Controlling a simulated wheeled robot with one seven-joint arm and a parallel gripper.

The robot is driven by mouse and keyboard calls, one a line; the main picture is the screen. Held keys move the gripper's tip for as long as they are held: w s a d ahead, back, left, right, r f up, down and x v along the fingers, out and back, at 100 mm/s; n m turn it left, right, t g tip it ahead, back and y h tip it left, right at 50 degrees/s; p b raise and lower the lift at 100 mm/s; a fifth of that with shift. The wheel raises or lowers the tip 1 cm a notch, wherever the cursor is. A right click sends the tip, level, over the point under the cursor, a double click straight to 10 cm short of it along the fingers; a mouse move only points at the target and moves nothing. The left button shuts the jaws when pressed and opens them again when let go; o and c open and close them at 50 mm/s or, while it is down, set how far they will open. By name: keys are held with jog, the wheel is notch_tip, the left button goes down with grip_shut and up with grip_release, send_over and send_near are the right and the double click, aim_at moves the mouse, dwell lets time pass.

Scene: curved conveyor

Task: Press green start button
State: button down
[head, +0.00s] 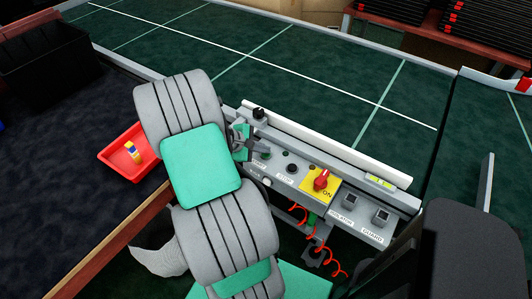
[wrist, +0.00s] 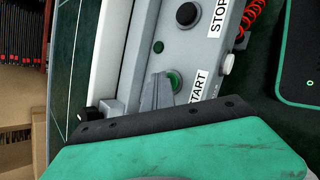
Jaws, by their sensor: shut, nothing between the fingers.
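The green start button (wrist: 175,81) sits on the grey control panel beside the START label (wrist: 199,86) in the wrist view. In the head view the same button (head: 266,154) is small, just right of my gripper. My gripper (head: 262,147) is shut and empty. In the wrist view its fingertips (wrist: 160,88) are right beside the green button and overlap its edge. I cannot tell whether they touch it.
A black button (wrist: 187,14) by the STOP label and a red rotary switch (head: 321,180) on a yellow plate share the panel. The green conveyor (head: 300,75) runs behind. A red tray (head: 117,160) lies left of my arm.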

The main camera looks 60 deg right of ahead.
aim_at(263, 155)
jog(key=shift+r+p, duration=0.8)
jog(key=shift+p, duration=0.1)
notch_tip(263, 155, up, 5)
jog(key=p, duration=0.5)
jog(key=shift+r, duration=0.1)
